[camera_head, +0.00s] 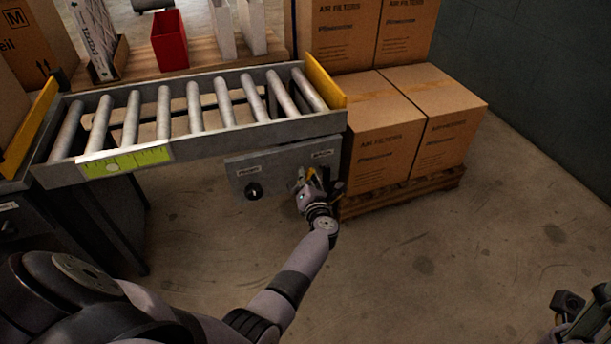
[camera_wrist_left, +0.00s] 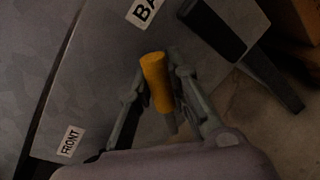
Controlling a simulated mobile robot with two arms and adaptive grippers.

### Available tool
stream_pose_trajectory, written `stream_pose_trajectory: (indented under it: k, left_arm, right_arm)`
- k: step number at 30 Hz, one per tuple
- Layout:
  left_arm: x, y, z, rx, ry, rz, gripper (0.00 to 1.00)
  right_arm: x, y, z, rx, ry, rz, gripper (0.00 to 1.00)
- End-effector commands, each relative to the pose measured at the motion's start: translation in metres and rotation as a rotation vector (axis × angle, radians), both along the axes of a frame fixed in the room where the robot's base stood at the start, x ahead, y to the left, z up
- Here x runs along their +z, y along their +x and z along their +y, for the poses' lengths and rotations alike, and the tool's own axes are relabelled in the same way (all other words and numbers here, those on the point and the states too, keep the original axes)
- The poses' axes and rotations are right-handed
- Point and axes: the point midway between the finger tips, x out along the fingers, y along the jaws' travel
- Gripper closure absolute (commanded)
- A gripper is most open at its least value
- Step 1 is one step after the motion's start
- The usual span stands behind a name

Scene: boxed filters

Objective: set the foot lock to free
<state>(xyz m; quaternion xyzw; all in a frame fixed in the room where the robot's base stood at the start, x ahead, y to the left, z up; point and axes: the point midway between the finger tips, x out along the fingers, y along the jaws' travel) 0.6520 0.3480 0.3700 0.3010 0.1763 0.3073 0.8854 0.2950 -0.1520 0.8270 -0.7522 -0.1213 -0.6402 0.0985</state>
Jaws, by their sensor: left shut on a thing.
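A grey panel (camera_head: 277,163) hangs under the right part of the roller conveyor, with a black round knob (camera_head: 254,190) at its left and small white labels too small to read. My left gripper (camera_head: 312,180) is at the panel's right side, shut on a yellow handle (camera_wrist_left: 155,75). The handle sits between the two fingers in the wrist view. Labels reading FRONT (camera_wrist_left: 70,141) and a cut-off "BA" (camera_wrist_left: 143,11) show beside it. No label names the foot lock in a readable way. My right gripper (camera_head: 570,307) is partly in view at the lower right, away from the panel.
The roller conveyor (camera_head: 205,138) has yellow end stops and a green scale label. Air filter boxes (camera_head: 382,142) stand on a pallet (camera_head: 406,193) close to the right of the panel. A red bin (camera_head: 169,42) stands behind the conveyor. The floor at the lower right is clear.

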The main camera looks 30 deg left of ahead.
Motion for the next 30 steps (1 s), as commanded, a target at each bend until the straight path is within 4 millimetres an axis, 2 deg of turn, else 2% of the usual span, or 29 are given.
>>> stream_pose_trajectory:
  k: [7, 8, 12, 25, 30]
  left_arm:
    - [-0.0027, -0.0008, -0.0019, -0.003, 0.0, 0.007, 1.0]
    - [-0.0028, -0.0007, -0.002, -0.003, 0.0, 0.007, 0.83]
    - [-0.0024, -0.0006, -0.0018, -0.003, -0.001, 0.005, 0.74]
    - [-0.0005, -0.0004, -0.0001, -0.001, -0.002, -0.002, 0.74]
    - [0.0017, -0.0048, 0.0046, 0.0, -0.054, -0.067, 0.74]
  right_arm:
    - [-0.0002, -0.0001, 0.0001, 0.0, 0.0, 0.0, 0.6]
    - [-0.0002, 0.0, 0.0001, 0.0, 0.0, 0.0, 0.6]
    - [-0.0003, 0.0001, 0.0001, 0.0, 0.0, 0.001, 0.6]
    - [-0.0012, 0.0015, 0.0, -0.001, -0.001, 0.005, 0.6]
    - [-0.0071, 0.0011, 0.0, -0.001, 0.0, 0.003, 0.6]
